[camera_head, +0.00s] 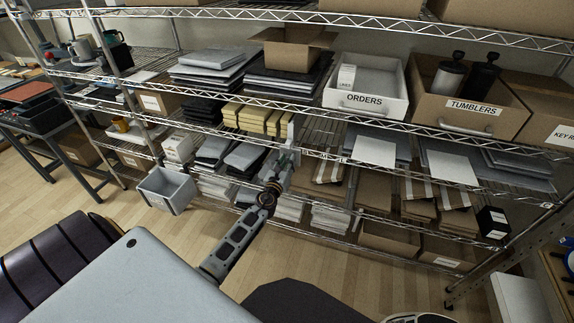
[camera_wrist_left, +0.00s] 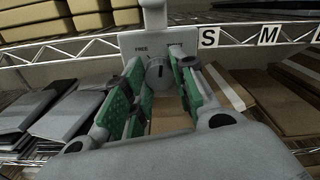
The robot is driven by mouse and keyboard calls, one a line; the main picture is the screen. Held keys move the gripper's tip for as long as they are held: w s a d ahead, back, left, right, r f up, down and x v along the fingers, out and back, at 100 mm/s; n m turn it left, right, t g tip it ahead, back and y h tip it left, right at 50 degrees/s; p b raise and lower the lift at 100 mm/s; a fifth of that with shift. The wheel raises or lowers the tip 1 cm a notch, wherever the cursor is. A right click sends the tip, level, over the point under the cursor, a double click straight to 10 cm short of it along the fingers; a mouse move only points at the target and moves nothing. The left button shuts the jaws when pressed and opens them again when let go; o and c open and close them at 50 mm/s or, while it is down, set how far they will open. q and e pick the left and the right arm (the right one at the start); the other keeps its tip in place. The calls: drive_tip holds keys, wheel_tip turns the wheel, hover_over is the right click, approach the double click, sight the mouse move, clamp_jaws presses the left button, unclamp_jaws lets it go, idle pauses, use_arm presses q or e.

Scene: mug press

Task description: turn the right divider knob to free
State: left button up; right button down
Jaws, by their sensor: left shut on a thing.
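The divider knob (camera_wrist_left: 160,73) is a grey round knob with a dark upright mark, on a light plate (camera_wrist_left: 131,42) at the shelf edge in the wrist view. The plate reads FREE on the left; the label on the right is too blurred to read. My left gripper (camera_wrist_left: 160,88) has its green-padded fingers on both sides of the knob and is shut on it. In the head view my left gripper (camera_head: 285,160) reaches the shelf edge below the upright pale divider (camera_head: 291,128) and hides the knob. My right gripper is out of view.
Letters S and M mark the shelf edge right of the plate. Yellow packs (camera_head: 252,118) lie left of the divider and brown envelopes (camera_head: 330,172) below right. A grey bin (camera_head: 166,190) hangs lower left. The ORDERS box (camera_head: 364,100) stands on the shelf above.

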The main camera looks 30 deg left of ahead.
use_arm(q)
drive_tip(key=shift+n+b, duration=1.45)
drive_tip(key=shift+n, duration=2.95)
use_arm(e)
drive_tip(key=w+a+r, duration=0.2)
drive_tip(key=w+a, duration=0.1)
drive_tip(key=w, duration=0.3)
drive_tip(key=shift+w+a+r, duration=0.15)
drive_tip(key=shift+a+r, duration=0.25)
use_arm(q)
drive_tip(key=o, duration=1)
drive_tip(key=shift+o, duration=0.2)
